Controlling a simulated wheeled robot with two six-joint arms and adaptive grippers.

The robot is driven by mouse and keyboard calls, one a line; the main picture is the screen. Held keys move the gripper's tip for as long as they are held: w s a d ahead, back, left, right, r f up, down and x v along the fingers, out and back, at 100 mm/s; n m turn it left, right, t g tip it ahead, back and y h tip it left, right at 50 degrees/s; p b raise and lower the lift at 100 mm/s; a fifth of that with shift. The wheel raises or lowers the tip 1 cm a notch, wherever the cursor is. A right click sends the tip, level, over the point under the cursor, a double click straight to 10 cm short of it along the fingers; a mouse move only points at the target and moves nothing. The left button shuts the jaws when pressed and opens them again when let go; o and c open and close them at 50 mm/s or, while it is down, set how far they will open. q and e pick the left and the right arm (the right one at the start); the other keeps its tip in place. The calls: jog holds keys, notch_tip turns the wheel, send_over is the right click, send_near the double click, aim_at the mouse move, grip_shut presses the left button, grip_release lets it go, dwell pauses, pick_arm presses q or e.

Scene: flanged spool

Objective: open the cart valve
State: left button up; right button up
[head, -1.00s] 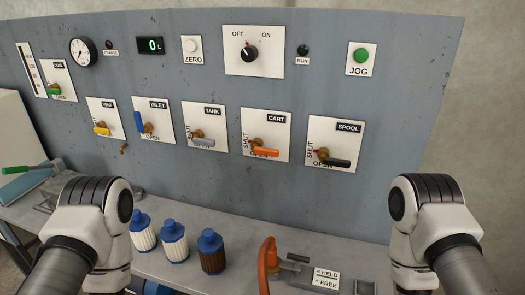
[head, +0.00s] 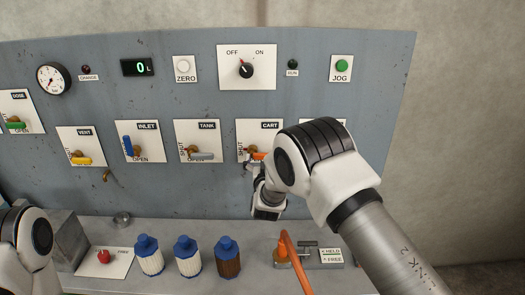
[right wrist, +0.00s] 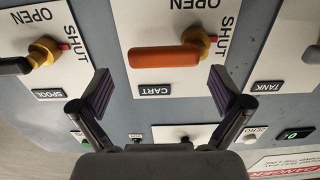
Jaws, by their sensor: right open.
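The cart valve is on a white plate labelled CART (head: 244,132) on the grey panel. Its orange handle (right wrist: 166,57) sticks out sideways from a brass hub (right wrist: 197,42); in the head view my right arm partly covers it. The plate reads SHUT along one side and OPEN along another. My right gripper (right wrist: 165,92) is open and empty.
The tank valve (head: 192,153) sits left of the cart valve, and the spool valve (right wrist: 43,52) neighbours it on the other side.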

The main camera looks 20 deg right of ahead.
aim_at(264, 145)
jog(key=x, duration=0.2)
jog(key=shift+w+a+p, duration=0.1)
jog(key=shift+w+p, duration=0.2)
jog(key=shift+w, duration=0.1)
jog(key=shift+w+a, duration=0.1)
jog(key=shift+w, duration=0.1)
